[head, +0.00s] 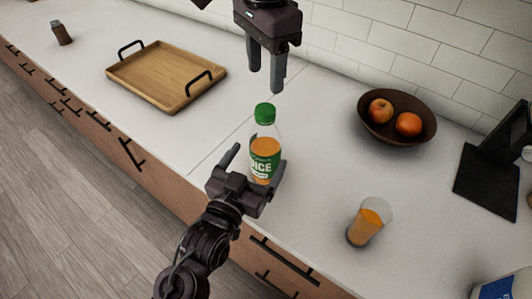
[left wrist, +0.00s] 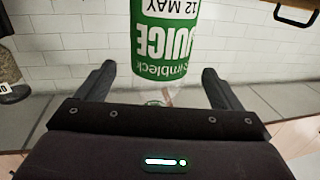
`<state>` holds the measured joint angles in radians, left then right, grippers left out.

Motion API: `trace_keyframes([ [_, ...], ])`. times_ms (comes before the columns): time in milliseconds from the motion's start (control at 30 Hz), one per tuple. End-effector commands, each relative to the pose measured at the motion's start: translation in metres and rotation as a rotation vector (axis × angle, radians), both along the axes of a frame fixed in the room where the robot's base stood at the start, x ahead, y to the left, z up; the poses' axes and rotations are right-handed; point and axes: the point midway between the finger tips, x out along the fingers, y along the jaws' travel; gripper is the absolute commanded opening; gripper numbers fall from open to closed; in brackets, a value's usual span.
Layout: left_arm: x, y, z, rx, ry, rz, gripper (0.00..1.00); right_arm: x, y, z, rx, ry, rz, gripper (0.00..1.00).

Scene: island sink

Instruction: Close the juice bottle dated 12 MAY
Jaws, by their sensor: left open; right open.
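The juice bottle (head: 264,146) stands upright on the counter, partly filled with orange juice. Its green cap (head: 265,113) sits on the neck; I cannot tell how tightly. In the left wrist view, its green label (left wrist: 168,42) appears upside down and reads "12 MAY". My left gripper (head: 254,165) is open low at the bottle, with one finger on each side; in the left wrist view, gaps show between the bottle and both fingers. My right gripper (head: 265,80) is open and empty above and behind the cap, pointing down.
A glass of juice (head: 366,225) stands right of the bottle. A wooden tray (head: 165,72) lies at left, a fruit bowl (head: 384,132) at back right. A dark stand (head: 490,175) is at far right, a small shaker (head: 61,32) at far left. Counter around the bottle is clear.

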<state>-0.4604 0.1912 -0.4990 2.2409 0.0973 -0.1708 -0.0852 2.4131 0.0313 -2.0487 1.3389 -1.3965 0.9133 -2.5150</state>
Motion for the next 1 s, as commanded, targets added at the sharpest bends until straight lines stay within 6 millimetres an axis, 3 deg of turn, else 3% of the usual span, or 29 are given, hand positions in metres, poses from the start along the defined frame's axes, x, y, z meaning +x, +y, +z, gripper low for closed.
trace_keyframes([
  [400, 0.054, -0.025, 0.001, -0.002, -0.001, 0.0, 0.87, 0.0, 0.0, 0.0, 0.001, -0.001, 0.0, 0.52],
  [833, 0.061, -0.028, 0.0, 0.0, 0.0, -0.001, 0.87, 0.0, 0.0, 0.0, 0.0, 0.0, 0.0, 0.52],
  [1000, 0.061, -0.028, 0.0, 0.0, 0.0, 0.0, 0.65, 0.0, 0.0, 0.0, 0.0, 0.0, 0.0, 0.52],
])
